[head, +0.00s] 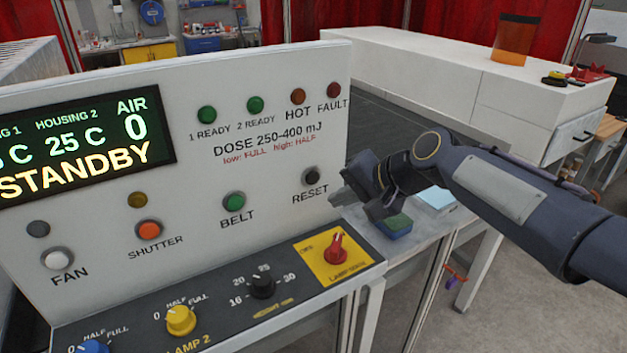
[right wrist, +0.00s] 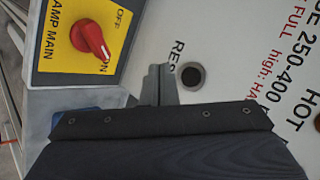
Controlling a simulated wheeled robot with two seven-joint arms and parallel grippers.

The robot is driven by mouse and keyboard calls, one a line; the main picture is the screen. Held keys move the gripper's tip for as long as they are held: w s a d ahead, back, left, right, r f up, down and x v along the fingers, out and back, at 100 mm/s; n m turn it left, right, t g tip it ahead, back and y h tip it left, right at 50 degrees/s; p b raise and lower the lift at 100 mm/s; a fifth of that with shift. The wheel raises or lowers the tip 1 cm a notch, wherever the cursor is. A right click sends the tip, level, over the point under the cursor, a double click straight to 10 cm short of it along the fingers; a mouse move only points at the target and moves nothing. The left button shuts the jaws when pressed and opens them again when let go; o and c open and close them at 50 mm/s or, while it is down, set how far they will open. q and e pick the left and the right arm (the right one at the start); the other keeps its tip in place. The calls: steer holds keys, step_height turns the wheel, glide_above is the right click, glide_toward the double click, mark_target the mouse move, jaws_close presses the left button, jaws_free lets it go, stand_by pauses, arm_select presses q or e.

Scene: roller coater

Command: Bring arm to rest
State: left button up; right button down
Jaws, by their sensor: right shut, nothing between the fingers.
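My right arm (head: 520,195) comes in from the right in the head view. Its gripper (head: 337,199) is shut and empty, with its fingertips just below and right of the black RESET button (head: 311,176). In the right wrist view the shut fingers (right wrist: 160,82) show close beside the RESET button (right wrist: 191,76). Whether the fingertips touch the panel I cannot tell. My left gripper is not in view.
The white control panel (head: 185,80) fills the left, with its STANDBY display (head: 75,145). A red LAMP MAIN knob (head: 336,247) sits on the lower console. A blue-green block (head: 396,227) lies on the table below my gripper. Open floor (head: 540,300) lies to the right.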

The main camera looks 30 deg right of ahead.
stand_by(0.7)
steer(key=s+a+f+n+g, duration=0.1)
steer(key=s+a+f+n, duration=0.3)
steer(key=s, duration=0.6)
steer(key=s+a+f+n+g, duration=0.2)
steer(key=s+a+f+n, duration=0.2)
steer(key=s+f, duration=0.5)
steer(key=shift+s+f+h, duration=0.2)
steer(key=shift+s+h, duration=0.1)
steer(key=shift+s, duration=0.25)
